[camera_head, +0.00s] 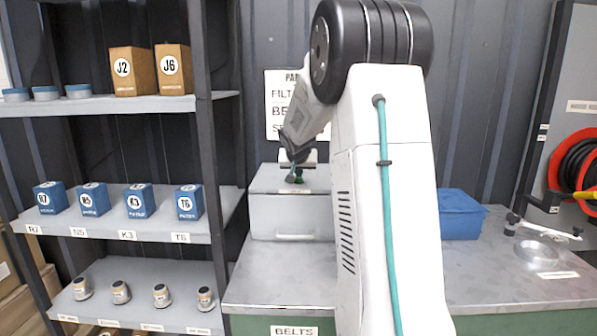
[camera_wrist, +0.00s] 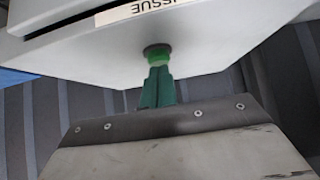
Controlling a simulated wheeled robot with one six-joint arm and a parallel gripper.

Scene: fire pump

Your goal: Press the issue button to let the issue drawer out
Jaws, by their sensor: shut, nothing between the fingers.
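The issue box (camera_head: 262,182) is a grey cabinet on the metal counter, and its drawer front (camera_head: 290,220) looks flush with the body. It also shows large in the wrist view (camera_wrist: 215,45), with an upside-down ISSUE label (camera_wrist: 140,10). The green issue button (camera_wrist: 158,56) sits in a dark collar on the box's top face. My gripper (camera_wrist: 158,70) is shut and empty, its green fingertips right at the button; I cannot tell whether they touch or press it. In the head view my gripper (camera_head: 292,177) is small and partly hidden by my wrist.
A shelf rack (camera_head: 110,238) on the left holds blue boxes, brown boxes and metal fittings. A blue bin (camera_head: 460,215) stands on the counter (camera_head: 490,275) behind my arm. A red hose reel (camera_head: 575,160) is at the right edge. The counter's front is mostly bare.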

